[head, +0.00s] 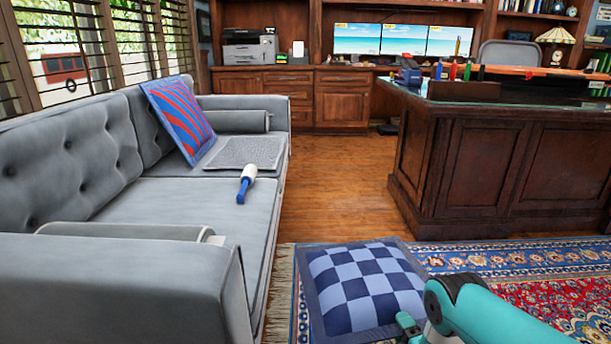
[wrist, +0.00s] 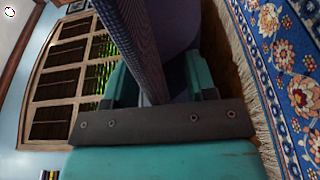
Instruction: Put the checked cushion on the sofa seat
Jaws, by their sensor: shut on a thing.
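The checked cushion (head: 365,285), in light and dark blue squares, is at the lower middle of the head view, over the rug and right of the sofa. My gripper (head: 408,326) is at its lower right edge, partly cut off by the frame. In the wrist view my gripper (wrist: 160,88) is shut on the cushion's edge (wrist: 137,38), which stands between the two teal fingers. I cannot tell how high the cushion is above the rug. The grey sofa's seat (head: 170,215) is at the left, with bare room on its near and middle parts.
A striped red-blue cushion (head: 181,112), a grey cloth (head: 245,153), a blue-white roller (head: 245,184) and a bolster (head: 238,121) are on the sofa. The sofa arm (head: 120,280) stands nearest. A dark desk (head: 500,165) is at right; wood floor (head: 335,190) lies between.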

